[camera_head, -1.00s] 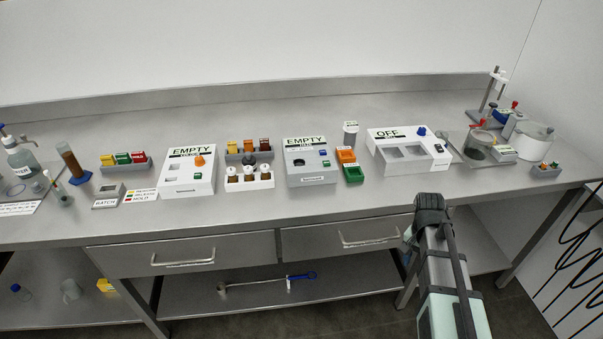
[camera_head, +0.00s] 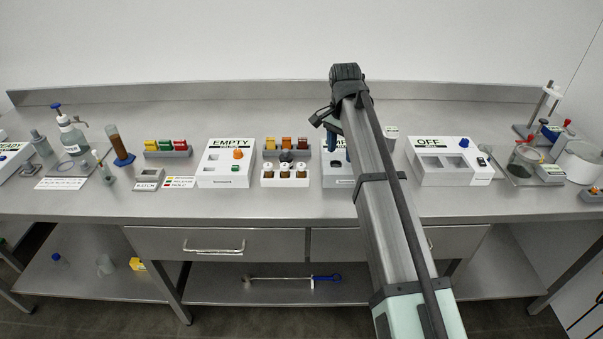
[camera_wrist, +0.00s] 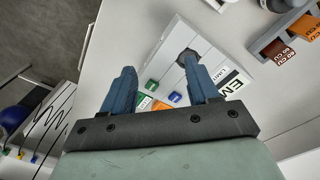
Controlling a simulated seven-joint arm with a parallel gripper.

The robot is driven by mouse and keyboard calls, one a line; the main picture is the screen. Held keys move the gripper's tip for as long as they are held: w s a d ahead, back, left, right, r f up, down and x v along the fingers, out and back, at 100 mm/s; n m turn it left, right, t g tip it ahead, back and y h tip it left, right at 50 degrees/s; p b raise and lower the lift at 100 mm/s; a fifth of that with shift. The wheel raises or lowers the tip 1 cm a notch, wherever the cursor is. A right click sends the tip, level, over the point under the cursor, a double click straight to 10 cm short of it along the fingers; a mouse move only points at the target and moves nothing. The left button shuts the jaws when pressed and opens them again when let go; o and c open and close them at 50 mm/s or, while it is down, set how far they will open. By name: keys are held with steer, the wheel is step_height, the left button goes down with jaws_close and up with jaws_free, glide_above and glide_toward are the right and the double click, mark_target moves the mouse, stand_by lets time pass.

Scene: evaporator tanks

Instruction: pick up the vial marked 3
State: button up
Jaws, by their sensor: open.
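Three brown vials with white tops stand in a white rack (camera_head: 285,182) at the centre of the bench in the head view. The marks on the tops are too small to read, so I cannot tell which vial is 3. My gripper (camera_head: 330,130) is above the bench to the right of this rack, over the partly hidden grey-and-white machine. In the wrist view my gripper (camera_wrist: 158,66) is open, with two blue fingers apart and nothing between them. No numbered vial is clear in the wrist view.
A machine marked EMPTY (camera_head: 218,172) stands left of the rack. Coloured blocks (camera_head: 286,145) stand in a grey holder behind it. The machine under my gripper shows in the wrist view (camera_wrist: 172,48). A machine marked OFF (camera_head: 430,150) stands right. The front bench strip is clear.

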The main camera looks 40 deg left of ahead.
step_height(320, 180, up, 5)
glide_above(301, 165)
steer(key=w, duration=0.1)
step_height(301, 165, down, 9)
steer(key=shift+s+d+r, duration=0.1)
steer(key=shift+s+d, duration=0.05)
steer(key=shift+s+f, duration=0.15)
steer(key=shift+f, duration=1.2)
steer(key=shift+s+f, duration=0.15)
steer(key=shift+f, duration=1.15)
steer(key=shift+c, duration=0.2)
jaws_close()
